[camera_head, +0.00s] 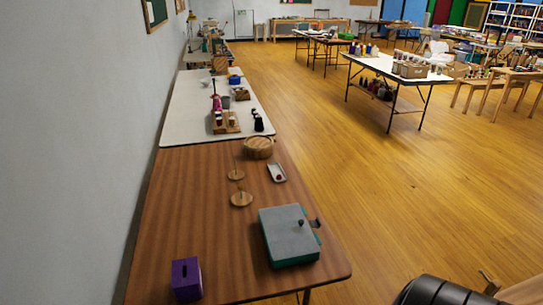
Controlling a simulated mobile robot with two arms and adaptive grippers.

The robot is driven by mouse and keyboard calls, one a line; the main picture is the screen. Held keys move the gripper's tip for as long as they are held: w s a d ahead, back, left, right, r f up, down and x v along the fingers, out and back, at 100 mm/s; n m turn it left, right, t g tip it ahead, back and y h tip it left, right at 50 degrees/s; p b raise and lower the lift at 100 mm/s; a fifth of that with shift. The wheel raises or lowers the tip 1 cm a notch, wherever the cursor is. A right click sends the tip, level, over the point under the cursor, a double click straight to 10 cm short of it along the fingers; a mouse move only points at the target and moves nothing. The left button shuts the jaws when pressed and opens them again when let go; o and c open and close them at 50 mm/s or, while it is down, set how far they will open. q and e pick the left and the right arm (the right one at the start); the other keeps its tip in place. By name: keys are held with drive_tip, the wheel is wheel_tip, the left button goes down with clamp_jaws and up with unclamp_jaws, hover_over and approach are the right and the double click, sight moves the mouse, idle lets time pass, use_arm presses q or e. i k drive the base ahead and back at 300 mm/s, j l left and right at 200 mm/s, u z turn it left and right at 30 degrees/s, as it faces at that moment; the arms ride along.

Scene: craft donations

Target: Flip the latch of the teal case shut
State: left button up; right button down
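The teal case (289,237) lies flat on the near brown table, close to its right edge. Its grey lid looks closed. A small dark latch (316,223) sticks out from the case's right side, and a small dark knob (301,222) shows on or above the lid near it. The latch looks turned outward, away from the lid, but it is too small to be sure.
On the brown table (200,232) are a purple slotted box (186,279), a round wooden box (258,147), wooden discs (241,199) and a small white tray (277,173). The wall runs along the left. Open floor (400,205) lies to the right.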

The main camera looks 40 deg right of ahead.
sight(317, 224)
drive_tip(key=z, duration=1.5)
